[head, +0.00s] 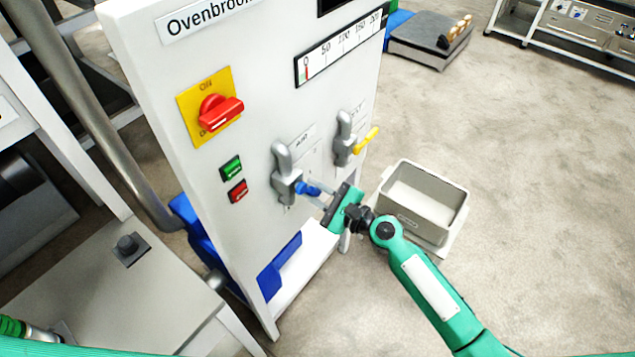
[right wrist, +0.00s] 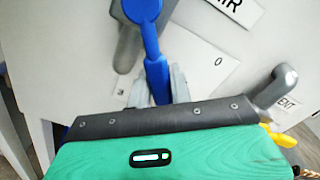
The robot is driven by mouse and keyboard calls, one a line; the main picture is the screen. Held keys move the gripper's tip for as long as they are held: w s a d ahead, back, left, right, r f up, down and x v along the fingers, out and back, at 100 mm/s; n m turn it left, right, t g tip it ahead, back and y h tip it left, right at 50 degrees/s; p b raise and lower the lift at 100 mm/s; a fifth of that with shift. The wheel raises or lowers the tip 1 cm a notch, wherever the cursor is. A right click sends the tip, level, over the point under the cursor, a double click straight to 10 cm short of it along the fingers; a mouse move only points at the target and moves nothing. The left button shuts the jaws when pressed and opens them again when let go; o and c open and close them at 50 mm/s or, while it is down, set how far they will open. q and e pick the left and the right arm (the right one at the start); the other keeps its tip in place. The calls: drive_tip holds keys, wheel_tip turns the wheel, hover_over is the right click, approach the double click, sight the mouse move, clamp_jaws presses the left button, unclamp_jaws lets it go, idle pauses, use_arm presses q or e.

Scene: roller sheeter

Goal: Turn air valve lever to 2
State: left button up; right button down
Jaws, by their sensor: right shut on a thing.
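The air valve (head: 285,172) is a grey fitting on the white panel with a blue lever (head: 304,188). In the head view the lever points to the right and slightly down. My right gripper (head: 318,195) is at the blue lever, its fingers closed around it. In the right wrist view the blue lever (right wrist: 155,70) runs down between the two grey fingers of my right gripper (right wrist: 158,88). A label plate (right wrist: 195,65) behind it shows a 0; the mark 2 cannot be made out. My left gripper is not in view.
A second valve (head: 345,140) with a yellow lever (head: 366,140) is on the panel to the right. A red rotary switch (head: 218,112) and green and red buttons are to the left. A grey bin (head: 433,205) stands on the floor beside my right arm.

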drive_tip(key=shift+s+a+f+m, duration=0.2)
drive_tip(key=shift+s+f+m, duration=0.1)
drive_tip(key=shift+m, duration=0.3)
drive_tip(key=c, duration=1.3)
unclamp_jaws()
drive_tip(key=shift+o, duration=0.2)
drive_tip(key=shift+s, duration=0.1)
drive_tip(key=b+v, duration=0.3)
drive_tip(key=v, duration=1)
drive_tip(key=shift+s+d+b, duration=0.25)
drive_tip(key=shift+d+b, duration=0.05)
drive_tip(key=shift+b, duration=0.05)
